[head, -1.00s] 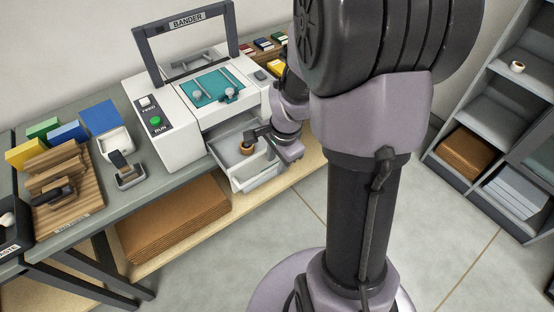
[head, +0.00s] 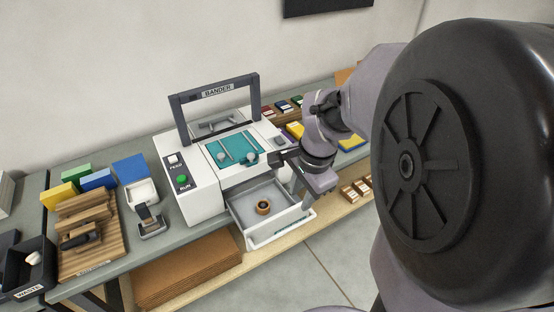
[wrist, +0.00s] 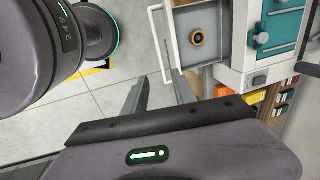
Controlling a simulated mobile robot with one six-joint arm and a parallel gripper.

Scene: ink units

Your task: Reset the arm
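My gripper (head: 283,180) is raised at the right side of the bander's open drawer (head: 247,232), above it and apart from the roll. In the wrist view my gripper (wrist: 160,92) has its two dark fingers spread with nothing between them. The bander (head: 200,198) is a white machine with a dark arch and a teal top plate (head: 230,148).
On the bench left of the bander are a wooden board (head: 105,245), colored blocks (head: 97,179), a tape dispenser (head: 150,222) and a black waste bin (head: 40,277). Brown sheets (head: 190,270) lie on the shelf below. Bare floor (head: 325,265) lies in front of the bench.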

